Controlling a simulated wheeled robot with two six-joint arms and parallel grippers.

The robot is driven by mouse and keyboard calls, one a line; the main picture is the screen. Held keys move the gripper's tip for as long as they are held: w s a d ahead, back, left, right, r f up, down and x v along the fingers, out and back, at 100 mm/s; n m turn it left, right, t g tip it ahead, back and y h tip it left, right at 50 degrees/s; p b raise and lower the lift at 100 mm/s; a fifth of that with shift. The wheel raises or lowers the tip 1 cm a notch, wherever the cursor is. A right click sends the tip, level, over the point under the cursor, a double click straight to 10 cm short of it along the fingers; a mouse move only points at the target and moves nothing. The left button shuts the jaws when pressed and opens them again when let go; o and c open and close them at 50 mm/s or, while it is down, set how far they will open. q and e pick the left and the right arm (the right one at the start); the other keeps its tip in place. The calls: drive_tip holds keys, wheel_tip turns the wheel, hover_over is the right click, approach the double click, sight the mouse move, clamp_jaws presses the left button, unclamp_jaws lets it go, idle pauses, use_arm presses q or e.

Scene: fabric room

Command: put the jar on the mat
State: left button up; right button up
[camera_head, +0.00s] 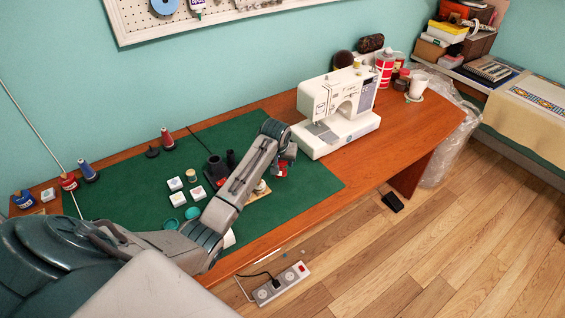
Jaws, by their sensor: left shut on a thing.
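The green mat (312,181) covers the left and middle of the wooden table. My left arm reaches in from the left across the mat. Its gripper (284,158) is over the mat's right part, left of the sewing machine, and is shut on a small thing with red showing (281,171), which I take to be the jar. The fingers and wrist hide most of it, and I cannot tell whether it touches the mat. My right gripper is not in view.
A white sewing machine (340,110) stands just right of the gripper. Several small pots and blocks, including a white block (175,184), lie on the mat behind my arm. Thread spools (87,171) stand at the left. A strip of mat at the right is bare.

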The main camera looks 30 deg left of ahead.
use_arm(q)
drive_tip(key=shift+w+a, duration=0.1)
drive_tip(key=shift+w, duration=0.65)
wheel_tip(320, 180, down, 3)
drive_tip(key=shift+r+p, duration=0.15)
drive_tip(key=shift+p, duration=0.55)
drive_tip(key=shift+f, duration=0.5)
drive_tip(key=shift+f, duration=0.1)
drive_tip(key=o, duration=1.1)
drive_tip(key=b+v, duration=0.1)
drive_tip(key=v, duration=1.1)
